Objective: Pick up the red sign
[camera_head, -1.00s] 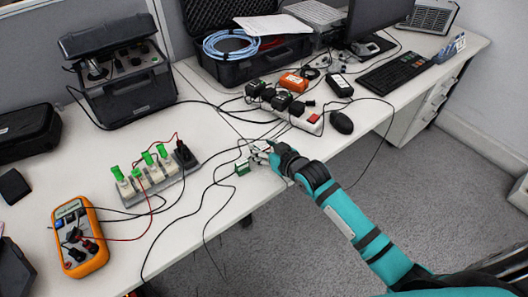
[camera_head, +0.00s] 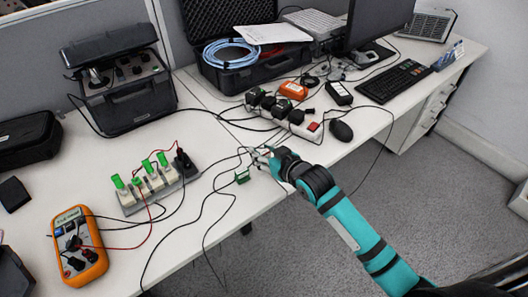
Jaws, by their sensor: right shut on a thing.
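My right gripper (camera_head: 259,157) is at the front edge of the white table, near its middle, at the end of a teal arm that comes in from the lower right. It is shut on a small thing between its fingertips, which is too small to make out. A small green piece (camera_head: 242,177) lies just left of and below the fingertips, among black cables. No red sign can be made out for sure. My left gripper is not in view.
An orange multimeter (camera_head: 79,247) and a socket strip with green plugs (camera_head: 151,186) are at the left. A power strip (camera_head: 300,127) with a red switch and a mouse (camera_head: 341,131) lie beyond the gripper. Loose cables cross the table (camera_head: 225,222). Carpeted floor is at the right.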

